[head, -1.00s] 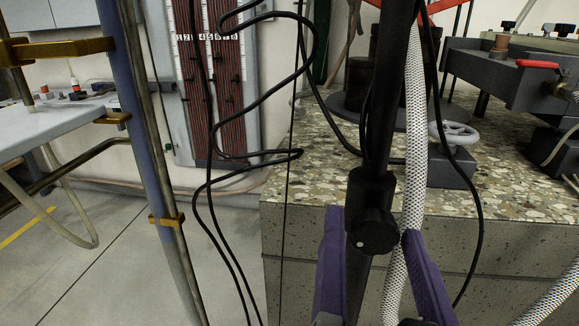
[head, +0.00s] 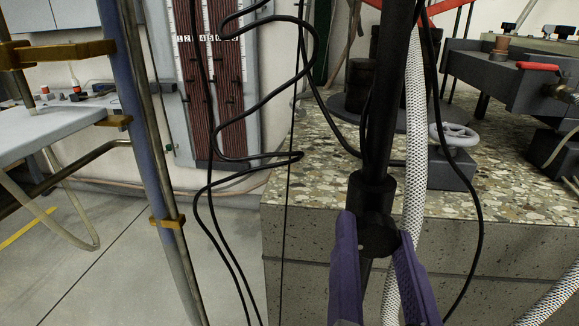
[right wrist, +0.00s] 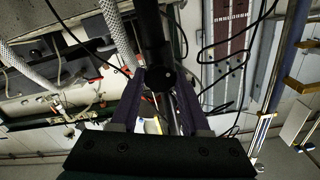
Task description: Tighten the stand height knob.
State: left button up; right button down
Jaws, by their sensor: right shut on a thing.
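The stand is a black upright pole (head: 385,110) with a thicker black collar. The dark round stand height knob (head: 379,238) sits on the collar, facing me. My right gripper (head: 378,232) has its purple fingers on either side of the knob, shut on it. In the right wrist view the knob (right wrist: 164,80) shows between the fingertips, below the pole (right wrist: 153,35). The knob's sides are hidden by the fingers. My left gripper is not in view.
A white braided hose (head: 414,130) runs just right of the pole, and black cables hang close by. Behind is a stone-topped block (head: 330,180) with a grey handwheel (head: 454,134). A blue post (head: 140,130) stands left; floor between is clear.

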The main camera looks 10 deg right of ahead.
jog(key=shift+m+p, duration=0.55)
jog(key=shift+m, duration=0.35)
jog(key=m+p, duration=0.1)
jog(key=m, duration=0.1)
jog(key=shift+m, duration=0.3)
jog(key=m, duration=0.3)
jog(key=shift+m, duration=0.3)
jog(key=m, duration=0.2)
jog(key=shift+m+p, duration=0.3)
jog(key=shift+m, duration=0.1)
jog(key=m, duration=0.2)
jog(key=shift+f+m, duration=0.1)
jog(key=shift+m, duration=0.2)
jog(key=m, duration=0.3)
jog(key=shift+m+b, duration=0.3)
jog(key=shift+b, duration=0.1)
jog(key=m+b, duration=0.1)
jog(key=m, duration=0.3)
jog(key=shift+m+b, duration=0.3)
jog(key=shift+m, duration=1)
